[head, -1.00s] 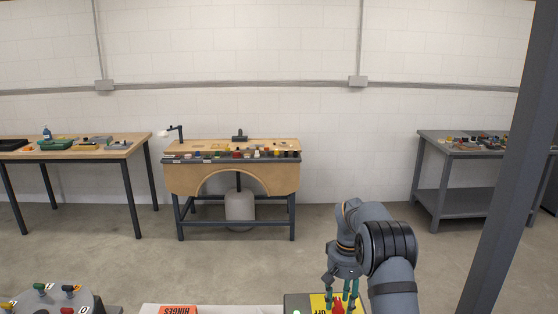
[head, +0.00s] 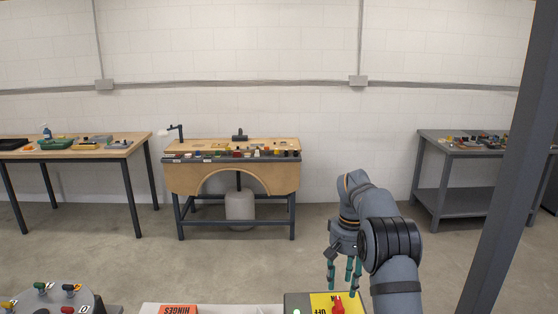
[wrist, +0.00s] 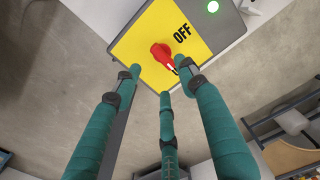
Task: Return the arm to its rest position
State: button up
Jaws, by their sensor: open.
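My gripper (head: 343,275) hangs from my arm at the lower right of the head view, with its green fingers pointing down. The fingers are spread open and empty; they also show in the wrist view (wrist: 160,85). Beyond the fingertips is a yellow switch panel (wrist: 143,50) on a grey box, with a red knob (wrist: 162,54), the word OFF and a lit green light (wrist: 212,7). In the head view the red knob (head: 338,304) is just below the fingers, and the fingertips look apart from it.
A round grey fixture (head: 45,302) with coloured knobs is at lower left. Benches (head: 232,178) stand along the far wall. A dark post (head: 505,170) rises at right. Open floor lies between.

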aim_at(340, 302)
notch_tip(340, 302, up, 4)
notch_tip(340, 302, down, 12)
jog(key=shift+s+r, duration=0.1)
jog(key=shift+r, duration=0.15)
jog(key=n+p, duration=0.1)
jog(key=n, duration=0.1)
jog(key=shift+n, duration=0.3)
jog(key=n+p, duration=0.2)
jog(key=n, duration=0.2)
jog(key=shift+w, duration=0.2)
jog(key=n+p, duration=0.1)
jog(key=n, duration=0.4)
jog(key=shift+w+a+f+n+p, duration=0.1)
jog(key=shift+a+n+p, duration=0.05)
jog(key=shift+n+p, duration=0.25)
